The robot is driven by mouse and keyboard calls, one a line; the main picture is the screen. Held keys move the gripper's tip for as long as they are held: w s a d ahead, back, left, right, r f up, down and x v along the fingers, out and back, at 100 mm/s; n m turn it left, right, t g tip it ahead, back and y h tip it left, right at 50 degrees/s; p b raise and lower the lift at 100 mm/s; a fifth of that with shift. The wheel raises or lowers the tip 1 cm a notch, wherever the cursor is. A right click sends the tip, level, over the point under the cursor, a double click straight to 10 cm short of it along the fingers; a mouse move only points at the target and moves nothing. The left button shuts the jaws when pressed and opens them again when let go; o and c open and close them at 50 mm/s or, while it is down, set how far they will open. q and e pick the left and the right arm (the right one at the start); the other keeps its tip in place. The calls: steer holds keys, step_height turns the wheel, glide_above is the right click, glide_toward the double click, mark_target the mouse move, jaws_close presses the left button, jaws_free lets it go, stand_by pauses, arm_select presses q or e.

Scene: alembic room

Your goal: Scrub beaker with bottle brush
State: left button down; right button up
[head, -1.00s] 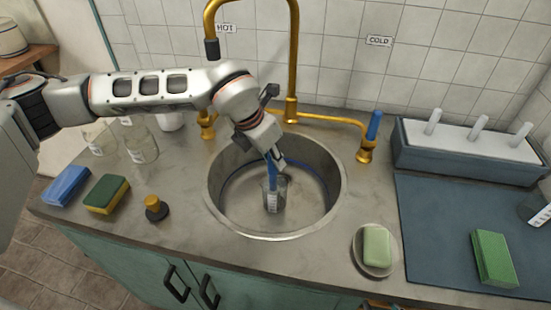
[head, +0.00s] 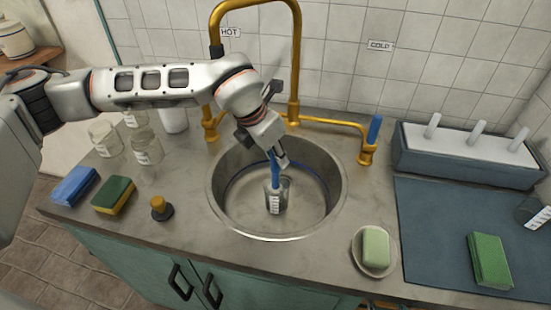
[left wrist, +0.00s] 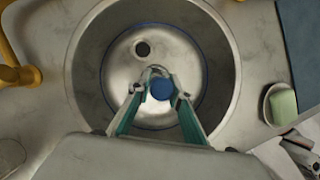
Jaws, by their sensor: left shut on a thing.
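My left gripper (head: 277,160) reaches down into the round steel sink (head: 322,212) and is shut on the blue handle of the bottle brush (head: 274,172). The brush points down into a clear glass beaker (head: 275,203) with a white label, standing upright in the sink. The bristles are hard to make out inside the glass. In the left wrist view the blue handle end (left wrist: 162,89) sits between the fingertips, with part of the beaker rim just beyond it.
A brass faucet (head: 295,60) arches behind the sink. Several glass beakers (head: 146,146), a blue sponge (head: 75,186), a green-yellow sponge (head: 113,195) and a small black-and-brass stopper (head: 162,208) stand left. A soap dish (head: 388,262), blue mat (head: 432,240) and peg rack (head: 470,160) are right.

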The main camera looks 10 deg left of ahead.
arm_select(q)
steer(key=shift+w+r+p, duration=0.15)
steer(key=shift+r+p, duration=0.95)
steer(key=shift+r, duration=1.5)
steer(key=shift+r+p, duration=0.4)
steer(key=shift+r, duration=0.45)
steer(key=shift+w+d+r+p, duration=0.1)
steer(key=shift+r+p, duration=0.35)
steer(key=shift+r, duration=0.7)
steer(key=shift+r, duration=0.1)
